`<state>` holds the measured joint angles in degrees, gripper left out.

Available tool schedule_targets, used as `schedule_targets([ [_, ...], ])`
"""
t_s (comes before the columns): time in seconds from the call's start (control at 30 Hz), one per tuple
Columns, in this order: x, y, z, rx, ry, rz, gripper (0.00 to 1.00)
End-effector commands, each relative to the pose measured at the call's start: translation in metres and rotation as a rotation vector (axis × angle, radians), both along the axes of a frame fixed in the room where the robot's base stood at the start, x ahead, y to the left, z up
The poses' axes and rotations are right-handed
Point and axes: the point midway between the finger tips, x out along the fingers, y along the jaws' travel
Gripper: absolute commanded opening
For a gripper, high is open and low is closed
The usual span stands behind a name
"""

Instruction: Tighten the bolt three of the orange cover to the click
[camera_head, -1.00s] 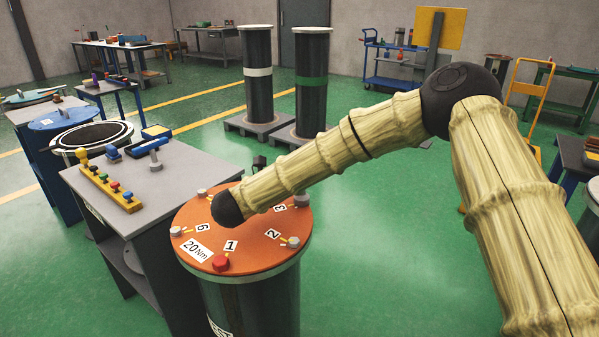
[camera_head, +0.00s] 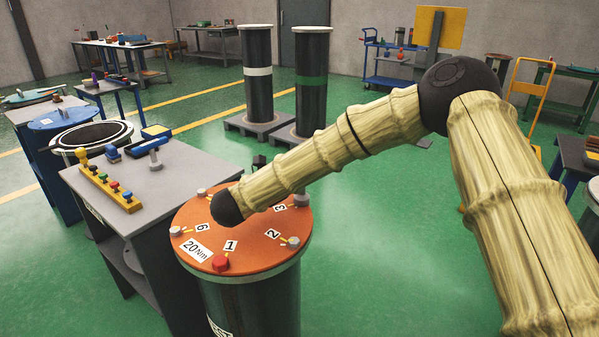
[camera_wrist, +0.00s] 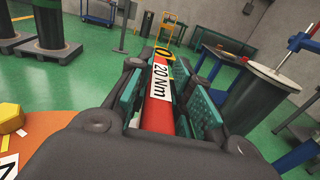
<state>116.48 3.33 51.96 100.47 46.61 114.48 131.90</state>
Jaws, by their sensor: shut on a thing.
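The orange cover (camera_head: 258,259) lies on top of a dark cylinder, with grey bolts and number labels around its rim. The grey bolt (camera_head: 301,201) near label 3 (camera_head: 280,208) stands at the right, partly beside my arm. A red-headed bolt (camera_head: 221,263) is by label 1. In the wrist view my gripper (camera_wrist: 163,90) is shut on a red tool (camera_wrist: 157,112) marked 20 Nm, its handle between the green finger pads. The tool's working end is not visible. My arm hides the gripper in the head view. A yellow hexagonal head (camera_wrist: 11,116) shows above the cover (camera_wrist: 45,132) in the wrist view.
A grey bench (camera_head: 190,180) with a yellow rack (camera_head: 108,187) of coloured pieces stands left of the cover. Two tall dark cylinders (camera_head: 312,85) stand on pallets behind. Open green floor (camera_head: 390,240) lies right of the cylinder.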

Motion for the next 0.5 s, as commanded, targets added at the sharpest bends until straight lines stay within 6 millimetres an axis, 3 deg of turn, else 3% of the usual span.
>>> schedule_targets([
  [0.5, 0.0, 0.0, 0.023, 0.0, -0.004, -0.001, 0.0],
])
